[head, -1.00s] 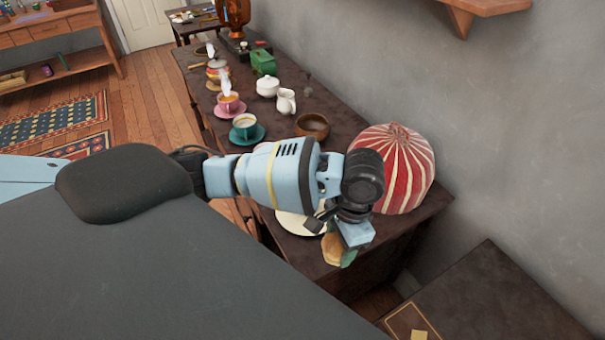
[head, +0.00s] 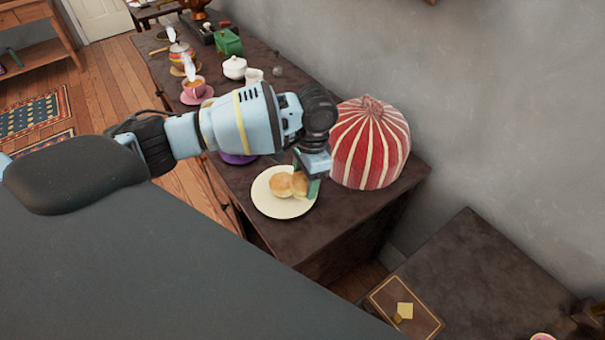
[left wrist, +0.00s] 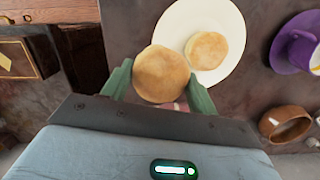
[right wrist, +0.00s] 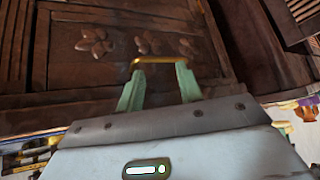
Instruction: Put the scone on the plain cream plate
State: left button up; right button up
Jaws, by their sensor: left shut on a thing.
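The plain cream plate (head: 270,205) lies near the end of the dark sideboard, with one round golden scone (head: 281,184) on it. My left gripper (head: 303,186) is shut on a second scone (left wrist: 161,74), held between its green fingers. In the head view the held scone (head: 300,186) shows at the plate's right side, beside the first scone. In the left wrist view it overlaps the edge of the plate (left wrist: 238,40); I cannot tell its height above it. My right gripper (right wrist: 160,80) is open and empty in front of a brass handle (right wrist: 160,61).
A red-and-cream striped cosy (head: 370,145) stands close right of my left gripper. A purple saucer (head: 238,159) is behind the plate, and a wooden bowl (left wrist: 285,123) shows in the left wrist view. Cups and pots stand farther back. The sideboard's front corner is bare.

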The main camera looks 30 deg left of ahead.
aim_at(302, 175)
pick_arm(q)
jog(key=shift+w+a+f, duration=0.2)
jog(key=shift+w+a, duration=0.7)
jog(key=shift+w, duration=0.1)
jog(key=shift+w+a, duration=0.25)
jog(key=shift+w+a+f+b, duration=0.15)
jog(key=shift+f+b, duration=0.05)
jog(key=shift+f, duration=0.7)
jog(key=shift+w+a+f+b, duration=0.1)
jog(key=shift+w+f+b, duration=0.05)
jog(key=shift+f, duration=0.7)
jog(key=o, duration=1.1)
jog(key=shift+c, duration=0.2)
